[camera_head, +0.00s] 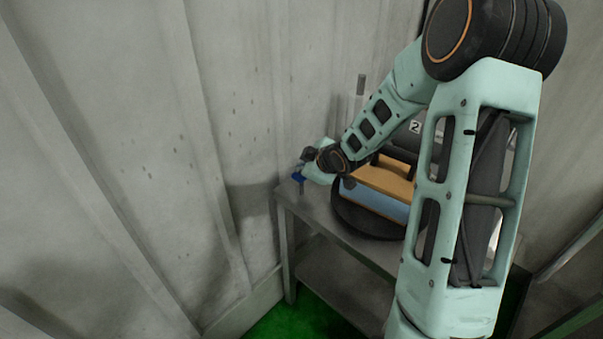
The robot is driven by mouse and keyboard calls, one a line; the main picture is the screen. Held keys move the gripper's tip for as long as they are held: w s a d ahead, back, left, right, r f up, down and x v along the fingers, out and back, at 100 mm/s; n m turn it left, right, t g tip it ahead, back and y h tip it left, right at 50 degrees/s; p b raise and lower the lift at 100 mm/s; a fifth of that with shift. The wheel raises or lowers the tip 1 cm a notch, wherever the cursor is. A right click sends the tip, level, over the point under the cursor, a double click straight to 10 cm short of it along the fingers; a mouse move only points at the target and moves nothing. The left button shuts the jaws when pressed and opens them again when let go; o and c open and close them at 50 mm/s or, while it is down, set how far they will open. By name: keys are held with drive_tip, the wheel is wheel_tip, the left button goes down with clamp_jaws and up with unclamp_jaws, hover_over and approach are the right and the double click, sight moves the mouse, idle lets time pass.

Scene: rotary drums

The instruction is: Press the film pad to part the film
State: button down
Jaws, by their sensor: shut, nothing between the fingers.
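My gripper (300,186) is small in the view, at the end of my pale green arm. It points down over the left corner of the grey table, and it is shut and empty. A small blue part shows at the gripper; I cannot tell whether it belongs to the gripper or to something behind it. Right of it on the table is a dark round drum base (362,218) carrying a tan block (384,180) and a light blue panel (372,203). My arm hides much of this drum. I cannot pick out the film pad or the film.
The grey table (330,236) has a lower shelf (335,285) and stands close to the grey ribbed wall (150,150). An upright grey post (361,85) rises behind my arm. Green floor (290,320) is bare at the front.

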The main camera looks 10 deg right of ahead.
drive_tip(key=shift+f+b, duration=0.65)
drive_tip(key=shift+f, duration=0.15)
idle(0.4)
drive_tip(key=shift+r, duration=0.1)
drive_tip(key=shift+r+p, duration=1.5)
drive_tip(key=shift+r, duration=0.05)
wheel_tip(320, 180, up, 5)
drive_tip(key=p, duration=0.4)
drive_tip(key=shift+r+p, duration=0.1)
drive_tip(key=shift+p, duration=0.3)
